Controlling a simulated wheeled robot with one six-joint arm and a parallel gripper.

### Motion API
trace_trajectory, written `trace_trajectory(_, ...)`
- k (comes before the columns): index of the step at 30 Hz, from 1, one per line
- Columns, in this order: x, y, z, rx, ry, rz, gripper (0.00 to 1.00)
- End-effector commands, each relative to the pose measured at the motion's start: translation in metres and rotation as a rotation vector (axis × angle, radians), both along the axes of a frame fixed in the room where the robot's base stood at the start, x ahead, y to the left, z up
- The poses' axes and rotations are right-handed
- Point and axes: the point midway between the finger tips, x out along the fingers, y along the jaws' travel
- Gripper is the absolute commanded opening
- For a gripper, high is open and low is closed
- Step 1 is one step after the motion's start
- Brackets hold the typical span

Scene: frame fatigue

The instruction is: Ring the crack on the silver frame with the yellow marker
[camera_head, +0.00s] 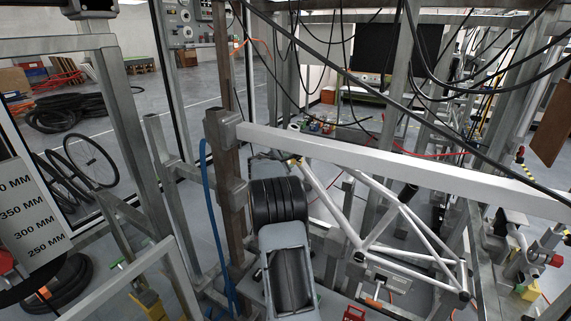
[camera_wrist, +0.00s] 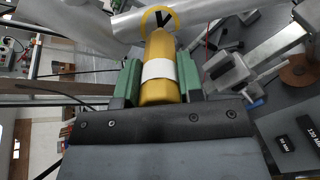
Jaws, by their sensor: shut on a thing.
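The silver frame (camera_head: 361,240) is a bicycle frame held in the rig right of centre in the head view. One of its silver tubes (camera_wrist: 205,14) crosses the top of the wrist view. A dark V-shaped crack (camera_wrist: 163,17) shows on that tube, with a yellow ring (camera_wrist: 144,19) around it. My gripper (camera_wrist: 159,82) is shut on the yellow marker (camera_wrist: 158,48), which has a white band. The marker points at the ring's lower edge; I cannot tell whether its tip touches the tube. In the head view my arm hides most of the gripper.
A pale beam (camera_head: 400,160) runs across above the frame. Black cables (camera_head: 350,75) hang over it. A brown post (camera_head: 230,165) and a blue hose (camera_head: 214,215) stand left of my arm. A grey clamp (camera_wrist: 228,70) is right of the marker.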

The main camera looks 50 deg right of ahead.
Motion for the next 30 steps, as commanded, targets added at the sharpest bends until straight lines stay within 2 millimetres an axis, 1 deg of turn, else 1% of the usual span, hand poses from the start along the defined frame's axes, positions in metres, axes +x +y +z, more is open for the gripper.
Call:
trace_trajectory(8, -0.001, -0.001, 0.001, -0.003, -0.001, -0.002, 0.04)
trace_trajectory(11, -0.001, 0.002, 0.001, -0.003, -0.002, -0.001, 0.04)
trace_trajectory(17, -0.004, 0.019, -0.002, -0.002, -0.001, 0.001, 0.04)
trace_trajectory(30, -0.012, 0.055, -0.001, -0.001, -0.001, 0.003, 0.04)
